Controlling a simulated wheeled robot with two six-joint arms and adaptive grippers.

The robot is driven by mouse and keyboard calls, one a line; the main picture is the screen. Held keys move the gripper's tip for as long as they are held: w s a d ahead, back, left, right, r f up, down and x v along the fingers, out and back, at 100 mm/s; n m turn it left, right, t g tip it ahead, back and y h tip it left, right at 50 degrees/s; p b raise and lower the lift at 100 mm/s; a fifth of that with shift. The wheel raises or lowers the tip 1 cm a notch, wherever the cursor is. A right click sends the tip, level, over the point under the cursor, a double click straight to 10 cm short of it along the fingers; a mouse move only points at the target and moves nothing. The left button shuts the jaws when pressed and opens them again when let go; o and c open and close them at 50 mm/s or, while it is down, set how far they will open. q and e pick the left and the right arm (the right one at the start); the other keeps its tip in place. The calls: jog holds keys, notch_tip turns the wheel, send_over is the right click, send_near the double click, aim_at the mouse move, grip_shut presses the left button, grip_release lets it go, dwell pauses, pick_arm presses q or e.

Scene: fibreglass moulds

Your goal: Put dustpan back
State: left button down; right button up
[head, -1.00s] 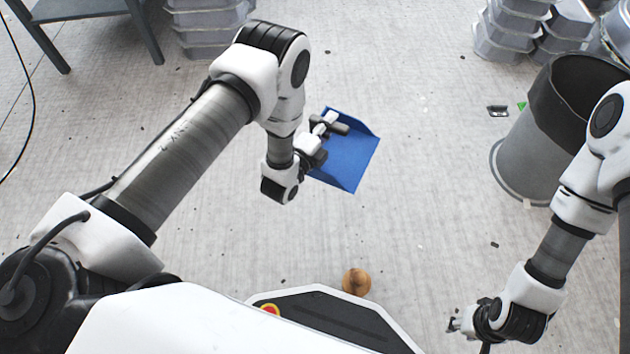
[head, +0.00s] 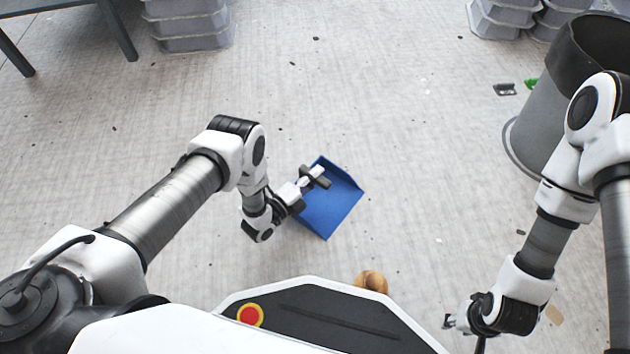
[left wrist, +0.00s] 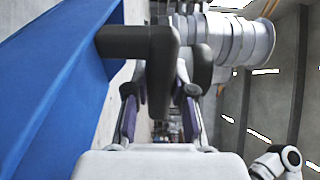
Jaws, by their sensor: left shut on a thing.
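In that view my left gripper (left wrist: 160,95) is shut on the dark handle. The dustpan appears held above the floor, though its exact height is unclear. My right gripper (head: 452,322) is at the lower right, away from the dustpan, and its fingers are too small to read.
A grey bin (head: 550,105) with a black rim stands at the right, partly behind my right arm. Stacked grey moulds (head: 190,25) stand at the top, near a table (head: 115,28). A round wooden thing (head: 371,281) lies near my base. The middle floor is mostly clear.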

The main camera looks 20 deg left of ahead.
pick_arm(q)
jog(key=shift+r, duration=0.15)
jog(key=shift+f, duration=0.2)
jog(key=c, duration=1)
grip_release()
jog(key=shift+r, duration=0.15)
